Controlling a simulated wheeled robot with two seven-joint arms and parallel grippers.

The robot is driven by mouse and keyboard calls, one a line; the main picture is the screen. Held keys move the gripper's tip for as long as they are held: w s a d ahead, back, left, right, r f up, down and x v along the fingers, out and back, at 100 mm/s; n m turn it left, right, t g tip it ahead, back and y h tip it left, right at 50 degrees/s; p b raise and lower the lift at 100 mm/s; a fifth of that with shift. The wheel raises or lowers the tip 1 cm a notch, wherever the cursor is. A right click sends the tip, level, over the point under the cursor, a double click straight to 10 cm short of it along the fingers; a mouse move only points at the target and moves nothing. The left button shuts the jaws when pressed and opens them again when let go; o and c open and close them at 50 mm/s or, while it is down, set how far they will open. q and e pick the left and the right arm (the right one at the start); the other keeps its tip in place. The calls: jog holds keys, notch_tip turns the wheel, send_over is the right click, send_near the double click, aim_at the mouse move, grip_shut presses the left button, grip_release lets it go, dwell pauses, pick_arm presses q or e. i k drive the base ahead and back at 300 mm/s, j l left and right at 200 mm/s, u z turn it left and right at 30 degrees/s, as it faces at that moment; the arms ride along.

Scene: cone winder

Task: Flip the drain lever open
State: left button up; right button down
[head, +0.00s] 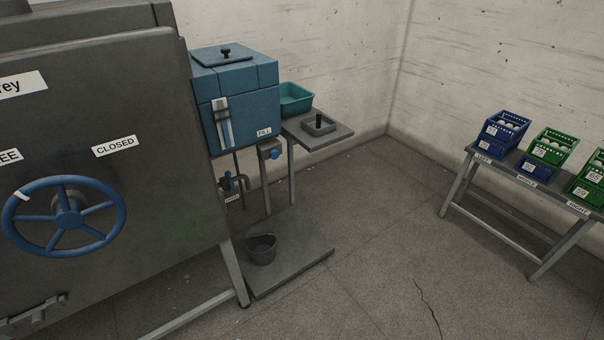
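A small blue lever (227,182) sits on dark pipework under the blue tank (240,108), left of centre in the head view. A small white tag (232,198), too small to read surely but seemingly marked for the drain, hangs just below it. The lever looks roughly upright, but its exact setting is hard to tell at this size. A dark bucket (262,250) stands on a low grey platform (305,262) below and to the right of the lever. Neither of my grippers is in view.
A large grey cabinet (110,200) with a blue handwheel (65,216) and a "CLOSED" label fills the left. A side shelf (335,136) holds a teal tray (294,97). A bench (500,172) with crates stands at right. The floor between is clear.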

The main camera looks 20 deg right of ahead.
aim_at(228, 174)
jog(key=i+l, duration=1.6)
